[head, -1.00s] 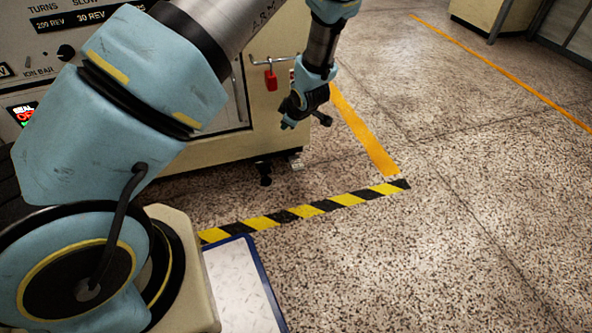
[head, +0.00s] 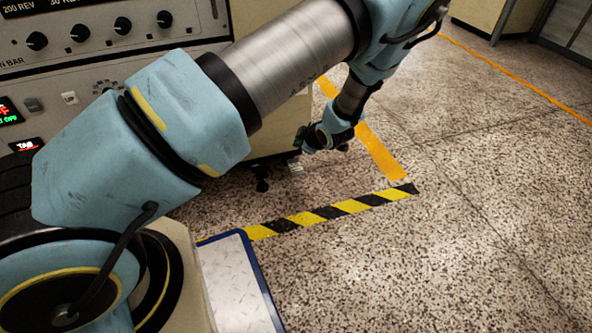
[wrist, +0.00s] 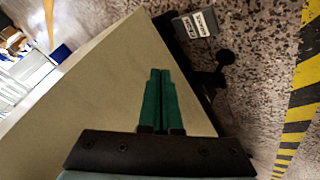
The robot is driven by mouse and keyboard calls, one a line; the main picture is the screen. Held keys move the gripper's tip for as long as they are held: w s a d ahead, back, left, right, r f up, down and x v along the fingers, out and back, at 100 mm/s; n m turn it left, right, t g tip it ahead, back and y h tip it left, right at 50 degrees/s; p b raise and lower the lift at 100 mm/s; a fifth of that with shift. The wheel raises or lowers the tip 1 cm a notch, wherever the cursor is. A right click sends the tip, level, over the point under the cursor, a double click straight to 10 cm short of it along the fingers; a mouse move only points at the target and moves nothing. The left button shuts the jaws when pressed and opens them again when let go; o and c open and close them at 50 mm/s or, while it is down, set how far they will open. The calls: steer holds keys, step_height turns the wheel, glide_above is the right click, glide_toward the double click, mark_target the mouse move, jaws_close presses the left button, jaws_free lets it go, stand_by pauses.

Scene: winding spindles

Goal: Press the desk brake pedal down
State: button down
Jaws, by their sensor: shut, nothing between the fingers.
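The brake pedal is a small grey plate (wrist: 194,24) with a pale printed label, low at the edge of the desk in the wrist view, above and right of my fingertips. In the head view a small pale piece of it (head: 296,168) shows just below my gripper (head: 302,143). In the wrist view my gripper (wrist: 160,74) has its two green fingers together with nothing between them. The fingers lie in front of the desk's beige side panel (wrist: 95,85). They appear apart from the pedal; the exact gap cannot be told.
A dark round foot (head: 262,184) stands under the desk. The desk's control panel (head: 110,45) is at the upper left. A yellow-black floor stripe (head: 335,208) and an orange line (head: 380,150) mark the floor. The speckled floor to the right is clear.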

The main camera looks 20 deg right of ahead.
steer(key=b, duration=0.6)
glide_above(296, 168)
steer(key=s, duration=0.2)
step_height(296, 168, down, 6)
steer(key=shift+w+f, duration=0.15)
steer(key=shift+f, duration=0.1)
steer(key=shift+d+f+b, duration=0.1)
steer(key=shift+f+b, duration=0.2)
steer(key=shift+f, duration=0.75)
stand_by(0.3)
steer(key=shift+f, duration=0.4)
steer(key=shift+f+b, duration=0.65)
steer(key=shift+f, duration=0.5)
stand_by(1.1)
steer(key=shift+r, duration=0.15)
steer(key=shift+r+p, duration=1.45)
steer(key=shift+p, duration=0.15)
